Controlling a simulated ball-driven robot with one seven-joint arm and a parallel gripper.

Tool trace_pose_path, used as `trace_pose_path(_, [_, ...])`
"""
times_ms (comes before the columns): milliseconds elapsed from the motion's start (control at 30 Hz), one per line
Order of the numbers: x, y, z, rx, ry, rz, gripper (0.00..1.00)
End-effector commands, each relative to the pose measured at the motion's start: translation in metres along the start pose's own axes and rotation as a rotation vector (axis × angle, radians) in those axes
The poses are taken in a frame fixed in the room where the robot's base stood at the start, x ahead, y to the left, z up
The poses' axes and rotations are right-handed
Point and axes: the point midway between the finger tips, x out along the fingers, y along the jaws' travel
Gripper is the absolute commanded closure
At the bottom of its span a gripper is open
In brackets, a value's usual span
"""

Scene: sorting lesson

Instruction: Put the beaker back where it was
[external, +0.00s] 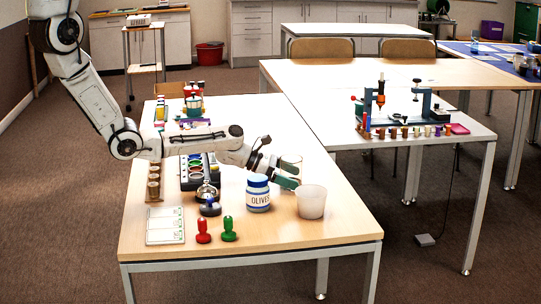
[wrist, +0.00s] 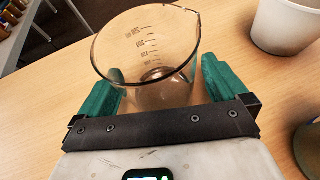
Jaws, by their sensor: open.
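The glass beaker (wrist: 150,55) stands upright on the wooden table in the wrist view, clear with printed volume marks and a spout at its upper right. My gripper (wrist: 155,92) is open, with one green finger on each side of the beaker's near part. I cannot tell whether the fingers touch the glass. In the external view, my gripper (external: 288,174) is low over the table near its right edge. The beaker (external: 292,160) shows there behind the fingers, partly hidden by them.
A white tub (external: 311,203) stands close to the right of my gripper, and an OLIVES jar (external: 258,194) stands in front of it. Red (external: 203,231) and green (external: 229,230) stamps stand near the front edge. The table's front right (external: 330,235) is clear.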

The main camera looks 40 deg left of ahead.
Motion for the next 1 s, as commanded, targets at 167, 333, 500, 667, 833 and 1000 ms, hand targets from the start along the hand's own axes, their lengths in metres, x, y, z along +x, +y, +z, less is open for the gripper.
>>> trace_pose_path(167, [-0.018, 0.001, 0.003, -0.003, -0.001, 0.001, 0.0])
trace_pose_path(333, [-0.052, 0.001, 0.003, -0.004, -0.002, 0.003, 0.0])
trace_pose_path(500, [-0.086, 0.001, 0.003, -0.002, -0.002, 0.003, 0.0])
trace_pose_path(667, [-0.108, 0.0, 0.002, -0.001, -0.002, 0.0, 0.0])
trace_pose_path(833, [-0.119, 0.0, 0.001, 0.0, 0.0, 0.0, 0.0])
trace_pose_path(1000, [-0.121, 0.0, 0.001, 0.001, 0.0, 0.0, 0.0])
